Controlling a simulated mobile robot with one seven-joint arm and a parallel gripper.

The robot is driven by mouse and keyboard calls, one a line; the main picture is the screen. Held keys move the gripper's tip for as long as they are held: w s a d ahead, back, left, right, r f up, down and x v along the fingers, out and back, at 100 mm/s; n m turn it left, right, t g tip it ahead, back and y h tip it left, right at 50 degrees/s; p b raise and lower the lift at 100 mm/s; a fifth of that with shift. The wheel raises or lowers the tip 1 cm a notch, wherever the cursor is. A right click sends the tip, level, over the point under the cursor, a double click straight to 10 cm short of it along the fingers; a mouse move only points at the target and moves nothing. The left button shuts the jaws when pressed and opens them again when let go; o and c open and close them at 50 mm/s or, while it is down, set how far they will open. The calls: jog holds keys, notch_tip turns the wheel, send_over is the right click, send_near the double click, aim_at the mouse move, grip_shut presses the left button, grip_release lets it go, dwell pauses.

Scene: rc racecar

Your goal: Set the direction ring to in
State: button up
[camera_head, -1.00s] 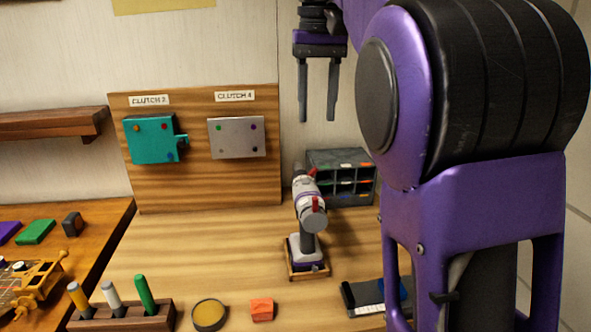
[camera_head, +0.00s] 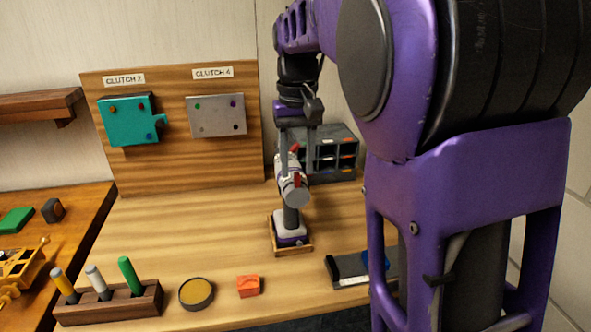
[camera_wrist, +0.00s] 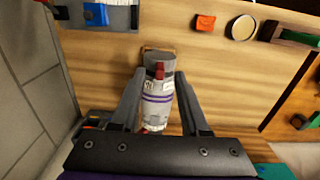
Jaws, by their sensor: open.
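A white, purple and grey power driver (camera_head: 291,188) stands upright on its battery base in a wooden cradle (camera_head: 293,251) on the bench. In the wrist view its barrel (camera_wrist: 157,105) lies between my fingers, with a purple band around it and a red tab on its grey end. Another red part shows at the opposite end. Which part is the direction ring, and how it is set, I cannot tell. My gripper (camera_head: 298,148) is open above and around the barrel. In the wrist view the fingers (camera_wrist: 158,75) sit one on each side of it, with small gaps.
A grey drawer organiser (camera_head: 333,154) stands close behind the driver. A wooden board (camera_head: 190,165) with teal and grey plates stands at the back. A pen block (camera_head: 110,303), round tin (camera_head: 196,293), orange block (camera_head: 248,286) and dark tray (camera_head: 345,271) line the front.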

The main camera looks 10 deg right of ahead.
jog(key=shift+f, duration=1)
grip_shut()
